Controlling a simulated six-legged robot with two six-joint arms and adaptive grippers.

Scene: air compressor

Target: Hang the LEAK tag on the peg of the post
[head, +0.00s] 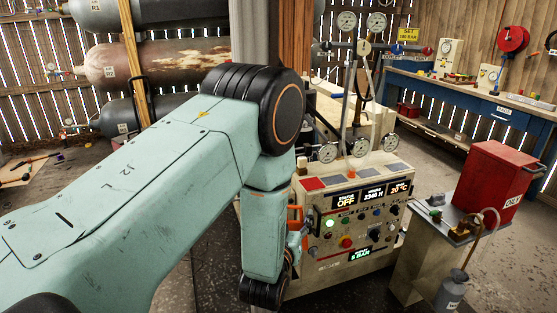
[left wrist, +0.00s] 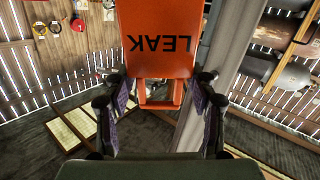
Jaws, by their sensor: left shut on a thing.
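The orange LEAK tag (left wrist: 158,38) fills the top middle of the left wrist view, its black lettering upside down. My left gripper (left wrist: 160,92) is shut on the tag, with a dark finger pad on each side. An orange frame-like part of the tag shows between the fingers. In the head view, my left forearm and wrist hide most of the gripper; a small orange patch (head: 296,214) shows beside the wrist, and I cannot tell whether it is the tag. A grey post (left wrist: 226,60) runs behind the tag on its right. I cannot make out its peg. My right gripper is not in view.
A control panel (head: 350,225) with gauges and buttons stands just right of my wrist. A red box (head: 492,180) sits on a stand at the right. Gas cylinders (head: 150,62) lie on a rack at the back left. A blue workbench (head: 455,98) stands behind.

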